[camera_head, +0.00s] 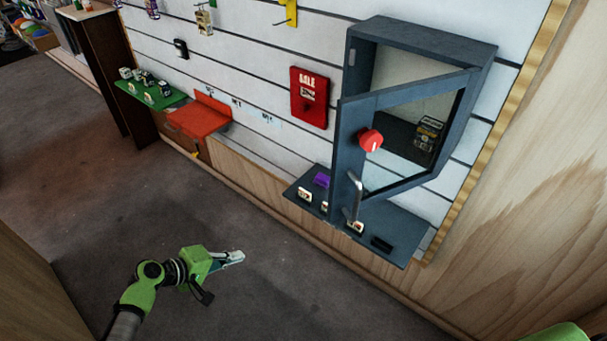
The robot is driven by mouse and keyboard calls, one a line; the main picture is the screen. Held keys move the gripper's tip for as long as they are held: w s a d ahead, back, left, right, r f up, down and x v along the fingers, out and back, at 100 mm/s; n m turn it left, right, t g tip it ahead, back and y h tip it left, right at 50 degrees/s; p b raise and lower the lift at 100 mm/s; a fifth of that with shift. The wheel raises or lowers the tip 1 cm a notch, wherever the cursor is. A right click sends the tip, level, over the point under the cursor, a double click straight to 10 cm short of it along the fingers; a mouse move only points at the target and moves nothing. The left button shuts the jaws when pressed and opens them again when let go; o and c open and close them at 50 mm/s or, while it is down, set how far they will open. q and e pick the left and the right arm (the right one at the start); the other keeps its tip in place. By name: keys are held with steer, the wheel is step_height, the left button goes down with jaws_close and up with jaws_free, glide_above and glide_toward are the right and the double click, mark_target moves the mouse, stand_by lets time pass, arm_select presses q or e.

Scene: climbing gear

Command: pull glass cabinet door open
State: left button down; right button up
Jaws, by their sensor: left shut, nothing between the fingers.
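A dark blue-grey cabinet (421,38) hangs on the slatted wall at the right. Its glass door (347,141) stands ajar, its handle side swung out from the cabinet, with a gap above the door showing the pale inside. The door frame carries a red knob (370,140) and a silver bar handle (355,196). A small dark item shows through the glass. My left gripper (233,257) is shut and empty, low over the floor, left of the door and well apart from the handle. My right gripper is not in view.
A dark shelf (401,250) with small items juts out below the cabinet. A red shelf (200,119), a green shelf (150,98) and a red sign (309,97) are on the wall. Wooden panels stand at right and lower left. The grey floor (120,210) between is clear.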

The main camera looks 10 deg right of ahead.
arm_select(q)
steer(key=w+d+r+m+g+h+b, duration=0.1)
steer(key=d+r+h, duration=0.15)
steer(key=r, duration=0.65)
steer(key=w+d+r+m+h, duration=0.15)
steer(key=d+r, duration=0.25)
steer(key=r, duration=0.6)
steer(key=s+d+r+m+g+h, duration=0.1)
steer(key=s+r+m+g+h, duration=0.15)
steer(key=r, duration=0.55)
steer(key=s+d+r+m+g+h, duration=0.1)
steer(key=s+d+r+g+h, duration=0.2)
steer(key=r, duration=0.6)
steer(key=s+d+p, duration=0.5)
steer(key=d, duration=0.4)
steer(key=shift+d+r+y, duration=0.15)
steer(key=shift+d+y, duration=0.25)
steer(key=shift+y, duration=0.05)
steer(key=shift+w+t, duration=0.1)
steer(key=shift+t, duration=0.15)
steer(key=shift+p, duration=0.3)
